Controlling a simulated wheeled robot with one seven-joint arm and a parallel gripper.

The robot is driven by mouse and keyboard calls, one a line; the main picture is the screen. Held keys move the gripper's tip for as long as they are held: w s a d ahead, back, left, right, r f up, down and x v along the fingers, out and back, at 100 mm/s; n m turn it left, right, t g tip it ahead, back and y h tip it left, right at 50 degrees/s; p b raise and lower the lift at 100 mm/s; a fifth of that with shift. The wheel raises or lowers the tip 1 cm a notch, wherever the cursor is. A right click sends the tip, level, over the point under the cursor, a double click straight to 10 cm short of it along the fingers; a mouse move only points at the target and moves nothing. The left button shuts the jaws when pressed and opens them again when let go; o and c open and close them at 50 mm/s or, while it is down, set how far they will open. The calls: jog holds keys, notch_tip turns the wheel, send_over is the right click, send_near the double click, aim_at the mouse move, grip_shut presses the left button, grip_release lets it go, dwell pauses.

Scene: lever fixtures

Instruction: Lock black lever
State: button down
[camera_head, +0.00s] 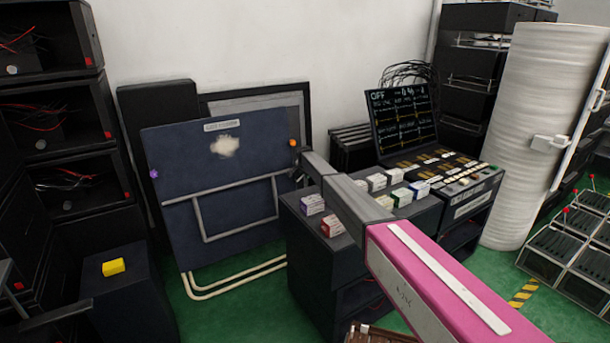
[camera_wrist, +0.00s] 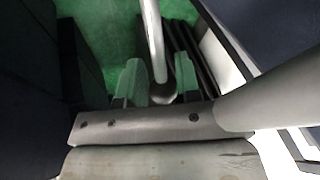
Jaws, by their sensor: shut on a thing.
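A dark upright board (camera_head: 185,145) stands at the left of the head view, with an orange knob (camera_head: 292,143) at its right edge and a purple knob (camera_head: 154,174) at its left. A grey bar frame (camera_head: 230,184) crosses its front. My gripper (camera_head: 297,174) is small at the board's right side. In the wrist view, the fingers of my gripper (camera_wrist: 160,80) are shut on a light grey bar (camera_wrist: 152,35). I cannot tell a separate black lever; the contact is hidden in the head view.
A dark cabinet with small coloured boxes (camera_head: 332,225) stands close to the right of my gripper. A console with a screen (camera_head: 402,118) is behind it. A yellow block (camera_head: 113,267) sits on a dark box at left. Green floor (camera_head: 215,312) is open in front.

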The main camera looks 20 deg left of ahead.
jog(key=shift+w+a+r+t, duration=0.1)
jog(key=shift+a+r+t, duration=0.1)
jog(key=shift+a, duration=0.25)
jog(key=shift+a+r+t, duration=0.1)
jog(key=shift+a+t, duration=0.1)
jog(key=shift+a, duration=0.25)
dwell(0.6)
jog(key=shift+a+n+h, duration=0.1)
jog(key=shift+n+h, duration=0.2)
jog(key=shift+s+a+r+n+t+h, duration=0.4)
jog(key=shift+s+n+t+h, duration=0.1)
jog(key=shift+t, duration=0.5)
jog(key=shift+s+a+r+n+t+h, duration=0.4)
jog(key=shift+n+t, duration=0.1)
jog(key=shift+t, duration=0.5)
jog(key=c, duration=0.8)
grip_release()
